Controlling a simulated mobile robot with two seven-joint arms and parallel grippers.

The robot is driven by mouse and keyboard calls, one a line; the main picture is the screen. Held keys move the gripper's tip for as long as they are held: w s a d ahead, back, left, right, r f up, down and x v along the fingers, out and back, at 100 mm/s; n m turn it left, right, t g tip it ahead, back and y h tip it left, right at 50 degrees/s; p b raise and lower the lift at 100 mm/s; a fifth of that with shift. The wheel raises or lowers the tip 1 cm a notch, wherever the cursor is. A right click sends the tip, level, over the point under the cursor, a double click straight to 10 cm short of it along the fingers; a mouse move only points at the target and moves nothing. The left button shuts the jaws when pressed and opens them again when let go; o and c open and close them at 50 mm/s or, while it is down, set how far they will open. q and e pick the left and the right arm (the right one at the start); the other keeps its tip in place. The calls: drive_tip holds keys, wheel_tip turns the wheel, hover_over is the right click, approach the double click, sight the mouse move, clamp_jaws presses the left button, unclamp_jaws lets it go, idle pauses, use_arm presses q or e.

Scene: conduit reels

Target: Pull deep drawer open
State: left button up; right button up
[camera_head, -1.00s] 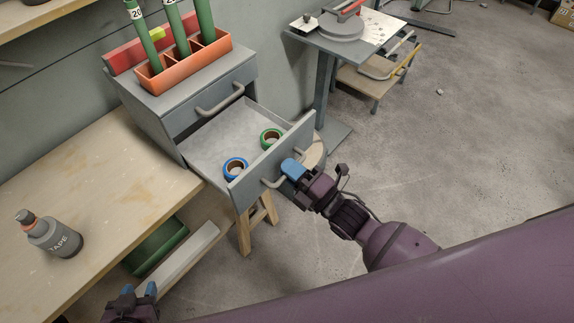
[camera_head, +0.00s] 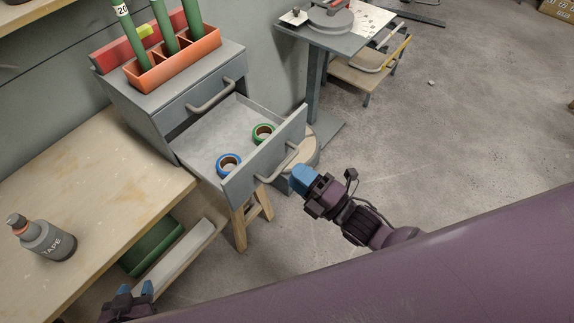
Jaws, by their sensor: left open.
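The grey cabinet has its lower, deep drawer (camera_head: 201,146) pulled out, with its inside showing. A blue tape roll (camera_head: 228,161) and a green tape roll (camera_head: 264,132) lie in it. The drawer's bar handle (camera_head: 281,166) is on its front panel. My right gripper (camera_head: 303,179) is just right of this handle and looks apart from it. Its blue fingers overlap in the view, so their gap is hidden. My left gripper (camera_head: 136,290) is at the bottom left, fingers apart and empty, low beside the workbench and away from the drawer.
The upper drawer (camera_head: 205,103) is shut. An orange holder (camera_head: 180,66) with green tubes stands on the cabinet. A tape bottle (camera_head: 43,240) stands on the wooden bench (camera_head: 110,165). A wooden stool (camera_head: 256,215) is under the drawer. Open floor lies to the right.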

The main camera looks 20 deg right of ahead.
drive_tip(key=v, duration=0.6)
drive_tip(key=shift+s+d, duration=0.1)
idle(0.4)
drive_tip(key=w+d+f+m+g+h, duration=0.1)
drive_tip(key=d+f+m+g+h, duration=0.4)
drive_tip(key=m, duration=1.2)
drive_tip(key=s+d+f+m+h, duration=0.5)
drive_tip(key=s+m+h, duration=0.2)
drive_tip(key=shift+s+d+f, duration=0.25)
drive_tip(key=shift+s+d, duration=0.15)
